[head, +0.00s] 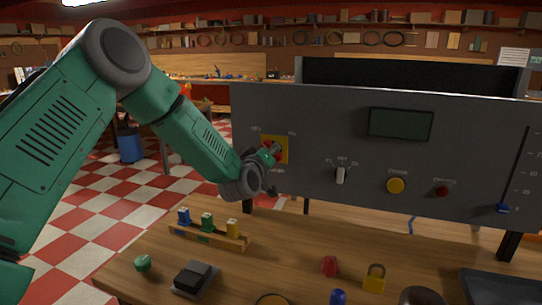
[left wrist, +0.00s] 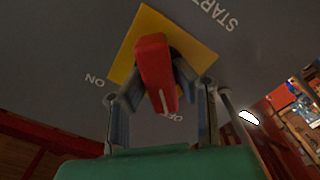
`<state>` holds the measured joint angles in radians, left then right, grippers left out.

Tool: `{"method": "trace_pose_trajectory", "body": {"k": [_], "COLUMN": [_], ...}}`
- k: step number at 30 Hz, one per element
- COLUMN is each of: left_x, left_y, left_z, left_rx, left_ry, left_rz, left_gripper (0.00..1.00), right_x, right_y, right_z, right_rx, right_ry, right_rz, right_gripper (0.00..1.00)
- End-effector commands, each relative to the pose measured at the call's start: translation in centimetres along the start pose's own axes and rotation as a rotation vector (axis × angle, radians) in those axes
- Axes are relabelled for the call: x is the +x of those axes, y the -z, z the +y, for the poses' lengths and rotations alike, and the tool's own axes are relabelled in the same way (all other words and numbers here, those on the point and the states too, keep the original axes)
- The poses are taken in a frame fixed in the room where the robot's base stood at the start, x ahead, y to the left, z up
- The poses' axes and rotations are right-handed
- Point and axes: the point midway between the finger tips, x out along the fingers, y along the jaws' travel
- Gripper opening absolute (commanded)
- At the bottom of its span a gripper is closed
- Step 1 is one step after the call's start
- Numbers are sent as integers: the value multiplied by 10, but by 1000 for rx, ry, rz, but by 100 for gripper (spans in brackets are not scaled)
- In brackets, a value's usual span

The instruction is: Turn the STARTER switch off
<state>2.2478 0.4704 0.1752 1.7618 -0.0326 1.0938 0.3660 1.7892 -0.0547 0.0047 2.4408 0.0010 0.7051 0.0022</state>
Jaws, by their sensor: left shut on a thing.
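The STARTER switch is a red handle (left wrist: 155,68) with a white line, on a yellow plate (left wrist: 200,52). In the left wrist view its white-line end points toward the partly hidden OFF label; the ON label is to the left. In the head view the yellow plate (head: 283,142) is at the left of the grey panel (head: 325,115), with the red handle mostly behind my gripper. My left gripper (head: 271,157) is at the switch. The left wrist view shows its fingers (left wrist: 155,85) on both sides of the handle, shut on it. My right gripper is not in view.
The panel also bears a white selector knob (head: 340,175), a yellow button (head: 396,185), a red button (head: 442,191) and a blue slider (head: 503,208). The wooden table (head: 290,235) below holds a rack (head: 212,236), a green knob (head: 143,263), a black box (head: 195,278) and a padlock (head: 374,280).

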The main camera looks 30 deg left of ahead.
Motion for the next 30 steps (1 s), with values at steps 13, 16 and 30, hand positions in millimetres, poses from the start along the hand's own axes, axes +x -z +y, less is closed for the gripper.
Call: {"method": "trace_pose_trajectory", "body": {"k": [13, 16, 30], "left_x": [-2, -2, -9], "left_y": [-7, -7, -2], "left_z": [-6, -6, -1], "left_rx": [-22, -22, -21], "left_ry": [13, 13, 4], "left_rz": [-18, -18, -7], "left_gripper": [0, 0, 43], "right_x": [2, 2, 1], "right_y": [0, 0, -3], "right_z": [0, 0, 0], "right_rx": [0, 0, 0], "right_ry": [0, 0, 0], "right_rz": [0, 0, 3], "right_gripper": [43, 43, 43]}}
